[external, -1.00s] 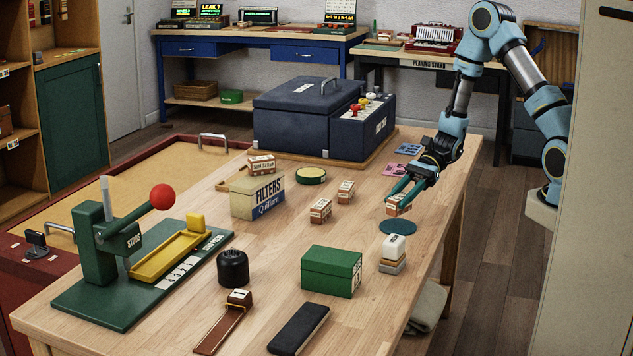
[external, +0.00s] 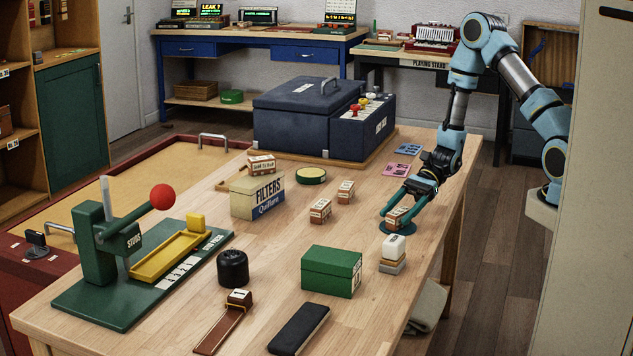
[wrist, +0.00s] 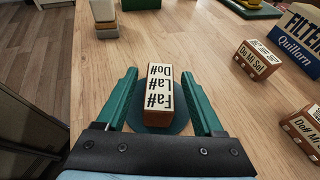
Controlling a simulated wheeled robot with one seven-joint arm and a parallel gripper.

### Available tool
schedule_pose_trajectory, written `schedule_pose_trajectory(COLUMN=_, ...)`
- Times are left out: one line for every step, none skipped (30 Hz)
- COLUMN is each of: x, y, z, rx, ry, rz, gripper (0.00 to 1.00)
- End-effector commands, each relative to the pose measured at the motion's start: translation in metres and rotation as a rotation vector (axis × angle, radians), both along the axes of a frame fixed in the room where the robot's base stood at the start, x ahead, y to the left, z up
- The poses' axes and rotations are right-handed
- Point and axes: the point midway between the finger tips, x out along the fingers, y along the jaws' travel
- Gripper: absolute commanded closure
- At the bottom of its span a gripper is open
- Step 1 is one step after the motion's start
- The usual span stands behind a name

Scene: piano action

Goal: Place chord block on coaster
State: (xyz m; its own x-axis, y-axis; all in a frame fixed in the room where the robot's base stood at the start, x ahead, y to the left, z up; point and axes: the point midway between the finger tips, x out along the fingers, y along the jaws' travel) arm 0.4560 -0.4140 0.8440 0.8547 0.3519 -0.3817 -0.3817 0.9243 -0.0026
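The chord block (external: 397,215), brown with a white top, stands upright on the dark teal coaster (external: 384,227). In the wrist view the block (wrist: 158,95) shows "Fa# La# Do#" lettering, and the round coaster (wrist: 181,124) shows around its base. My gripper (external: 402,212) has its teal fingers on both sides of the block. In the wrist view my gripper (wrist: 160,80) is open, with a gap between each finger and the block. The far side of the block is hidden.
A white-topped stack of blocks (external: 393,255) stands close in front of the coaster. Two other chord blocks (external: 320,211) (external: 346,192) stand to the left, near the filters box (external: 257,197). A green box (external: 331,271) is nearer the front. Blue and pink cards (external: 402,170) lie behind.

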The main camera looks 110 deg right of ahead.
Motion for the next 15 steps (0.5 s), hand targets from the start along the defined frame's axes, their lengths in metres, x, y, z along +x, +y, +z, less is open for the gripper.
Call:
schedule_pose_trajectory(x=0.0, y=0.0, z=0.0, rx=0.0, ry=0.0, rz=0.0, gripper=0.31)
schedule_pose_trajectory(x=0.0, y=0.0, z=0.0, rx=0.0, ry=0.0, rz=0.0, gripper=0.31)
schedule_pose_trajectory(x=0.0, y=0.0, z=0.0, rx=0.0, ry=0.0, rz=0.0, gripper=0.31)
schedule_pose_trajectory(x=0.0, y=0.0, z=0.0, rx=0.0, ry=0.0, rz=0.0, gripper=0.31)
schedule_pose_trajectory(x=0.0, y=0.0, z=0.0, rx=0.0, ry=0.0, rz=0.0, gripper=0.31)
schedule_pose_trajectory(x=0.0, y=0.0, z=0.001, rx=0.0, ry=0.0, rz=0.0, gripper=0.31)
schedule_pose_trajectory(x=0.0, y=0.0, z=0.002, rx=0.0, ry=0.0, rz=0.0, gripper=0.31)
schedule_pose_trajectory(x=0.0, y=0.0, z=0.004, rx=-0.001, ry=0.0, rz=0.0, gripper=0.31)
schedule_pose_trajectory(x=-0.001, y=-0.001, z=0.005, rx=-0.002, ry=0.0, rz=-0.001, gripper=0.31)
schedule_pose_trajectory(x=-0.004, y=-0.003, z=0.005, rx=-0.003, ry=0.0, rz=-0.001, gripper=0.31)
schedule_pose_trajectory(x=-0.007, y=-0.004, z=0.006, rx=-0.004, ry=0.0, rz=-0.002, gripper=0.31)
schedule_pose_trajectory(x=-0.013, y=-0.007, z=0.008, rx=-0.003, ry=0.0, rz=-0.003, gripper=0.31)
schedule_pose_trajectory(x=-0.017, y=-0.008, z=0.01, rx=-0.004, ry=-0.001, rz=-0.004, gripper=0.31)
schedule_pose_trajectory(x=-0.022, y=-0.01, z=0.012, rx=-0.005, ry=-0.001, rz=-0.003, gripper=0.31)
schedule_pose_trajectory(x=-0.03, y=-0.013, z=0.015, rx=-0.005, ry=0.001, rz=-0.004, gripper=0.31)
